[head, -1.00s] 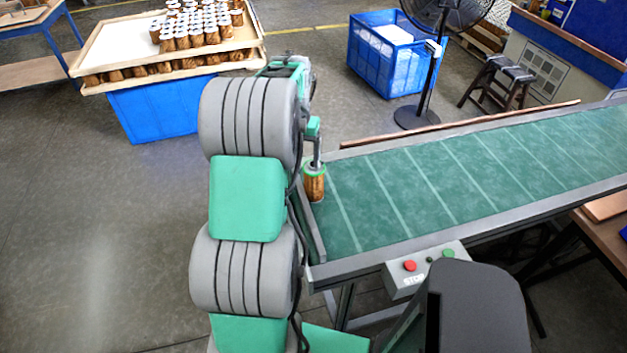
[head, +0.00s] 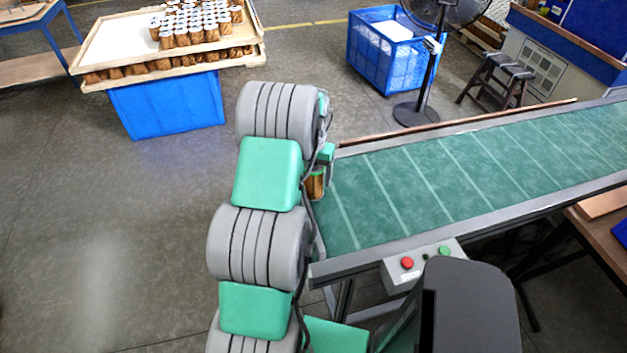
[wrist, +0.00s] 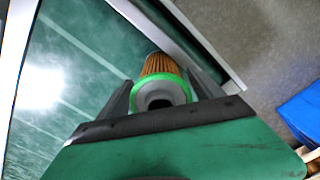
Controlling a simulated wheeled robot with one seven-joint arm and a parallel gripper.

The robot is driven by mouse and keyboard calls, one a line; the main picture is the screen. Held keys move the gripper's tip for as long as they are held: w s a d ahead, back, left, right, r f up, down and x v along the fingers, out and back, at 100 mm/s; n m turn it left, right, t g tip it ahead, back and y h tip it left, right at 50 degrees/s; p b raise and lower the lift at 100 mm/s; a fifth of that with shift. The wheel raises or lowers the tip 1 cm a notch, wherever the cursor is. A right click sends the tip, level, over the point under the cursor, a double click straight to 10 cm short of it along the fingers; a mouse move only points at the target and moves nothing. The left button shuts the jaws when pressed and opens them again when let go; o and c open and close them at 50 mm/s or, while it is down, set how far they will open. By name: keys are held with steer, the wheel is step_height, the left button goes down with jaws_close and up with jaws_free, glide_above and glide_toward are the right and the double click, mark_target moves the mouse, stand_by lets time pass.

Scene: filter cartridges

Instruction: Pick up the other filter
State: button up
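A filter with a brown pleated body and a green ring cap (head: 314,187) stands at the near left end of the green conveyor (head: 420,190). My arm partly hides it in the head view. In the wrist view the filter (wrist: 160,68) lies between the two dark fingers of my gripper (wrist: 160,78), with its green cap and grey centre facing the camera. One finger is on each side, very close to the cap. I cannot tell whether they press on it. The filter appears still on the belt.
A wooden tray (head: 115,50) with many white-capped filters rests on a blue crate (head: 168,105) at the back left. A blue bin (head: 385,65) and fan stand behind the conveyor. A button box (head: 405,270) is on its front edge. The rest of the belt is clear.

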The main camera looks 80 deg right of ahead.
steer(key=c, duration=1.3)
steer(key=shift+s+r, duration=0.1)
